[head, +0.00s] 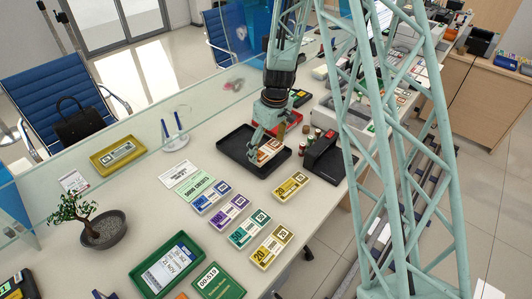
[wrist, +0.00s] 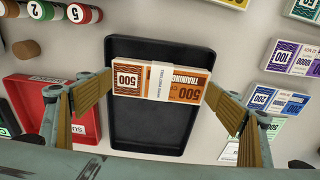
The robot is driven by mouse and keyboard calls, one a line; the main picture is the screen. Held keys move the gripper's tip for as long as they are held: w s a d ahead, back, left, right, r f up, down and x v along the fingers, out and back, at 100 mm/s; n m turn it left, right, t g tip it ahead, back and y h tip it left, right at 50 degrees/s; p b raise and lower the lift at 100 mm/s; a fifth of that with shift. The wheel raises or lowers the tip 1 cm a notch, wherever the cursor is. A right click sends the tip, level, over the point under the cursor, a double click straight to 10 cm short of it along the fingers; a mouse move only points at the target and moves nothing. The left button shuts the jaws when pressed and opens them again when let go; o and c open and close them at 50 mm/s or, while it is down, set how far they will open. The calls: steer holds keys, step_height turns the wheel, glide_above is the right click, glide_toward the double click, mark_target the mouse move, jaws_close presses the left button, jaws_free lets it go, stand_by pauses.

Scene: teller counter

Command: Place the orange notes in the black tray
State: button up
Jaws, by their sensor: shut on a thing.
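The orange notes (wrist: 190,88) are a banded bundle marked 500. They lie level across my gripper (wrist: 160,85), whose fingertips press on the two short ends. The black tray (wrist: 155,135) is directly under the bundle in the wrist view. In the head view my gripper (head: 265,148) points down over the black tray (head: 235,152), with the orange notes (head: 271,147) low over its right part. I cannot tell whether the bundle touches the tray floor.
A red tray (wrist: 28,88) is beside the black tray. Blue, purple, teal and yellow note bundles (head: 243,228) lie in front on the counter (head: 170,215). A black device (head: 323,155) stands to the right. A glass screen (head: 130,135) runs along the left.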

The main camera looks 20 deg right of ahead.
mark_target(266, 149)
steer(key=shift+w, duration=0.25)
steer(key=shift+w+a+f, duration=0.1)
steer(key=shift+w, duration=0.3)
steer(key=shift+f+b, duration=0.35)
steer(key=shift+f, duration=1.4)
steer(key=shift+f, duration=0.15)
steer(key=o, duration=0.9)
steer(key=shift+o, duration=0.2)
steer(key=shift+r, duration=0.25)
steer(key=r, duration=0.3)
steer(key=r+p, duration=0.1)
steer(key=r, duration=0.3)
steer(key=s+r, duration=0.1)
steer(key=r, duration=0.3)
steer(key=shift+d+r, duration=0.1)
steer(key=shift+d, duration=0.25)
steer(key=shift+s+r+p, duration=0.1)
steer(key=shift+r+p, duration=0.2)
